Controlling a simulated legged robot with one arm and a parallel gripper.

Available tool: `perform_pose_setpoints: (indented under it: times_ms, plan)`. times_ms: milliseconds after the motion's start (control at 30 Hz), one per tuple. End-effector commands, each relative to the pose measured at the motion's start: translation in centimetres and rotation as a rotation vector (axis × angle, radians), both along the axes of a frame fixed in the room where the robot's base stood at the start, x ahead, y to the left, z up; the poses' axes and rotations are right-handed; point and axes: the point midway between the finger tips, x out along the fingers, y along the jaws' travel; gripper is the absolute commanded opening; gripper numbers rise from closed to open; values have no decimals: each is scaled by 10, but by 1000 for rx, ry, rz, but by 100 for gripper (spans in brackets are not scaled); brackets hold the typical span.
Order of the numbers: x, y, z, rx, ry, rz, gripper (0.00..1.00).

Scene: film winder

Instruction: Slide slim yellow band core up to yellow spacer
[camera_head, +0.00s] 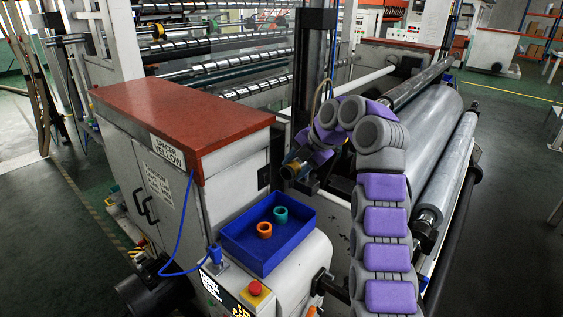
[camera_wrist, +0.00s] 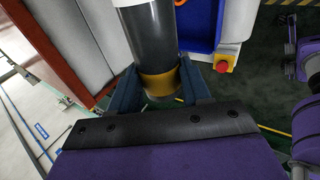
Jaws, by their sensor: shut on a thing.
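In the wrist view, a dark grey cylinder (camera_wrist: 151,45) has a yellow band (camera_wrist: 160,83) at its near end and a pale section (camera_wrist: 134,4) at its far end. I take this to be the slim yellow band core, though I cannot tell core from shaft along its length. My gripper (camera_wrist: 160,88) has one finger on each side of the yellow band and is shut on it. In the head view, my gripper (camera_head: 292,168) is beside the cabinet, and a small yellowish ring shows there. No separate yellow spacer can be made out.
A blue tray (camera_head: 240,262) holds an orange ring (camera_head: 264,230) and a teal ring (camera_head: 281,215). The red-topped cabinet (camera_head: 180,115) bears a "SPACER YELLOW" label (camera_head: 167,151). A red button (camera_head: 255,288) stands near the tray. Large film rolls (camera_head: 430,130) lie right of my arm.

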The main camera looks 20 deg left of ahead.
Motion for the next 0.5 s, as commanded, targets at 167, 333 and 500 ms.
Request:
perform_pose_setpoints:
  times_ms: [167,333,500]
  plan:
    - [1,-8,-3,-30,34,16,0]
    - [8,-12,-5,-29,38,15,0]
    - [15,-16,-5,-29,39,15,0]
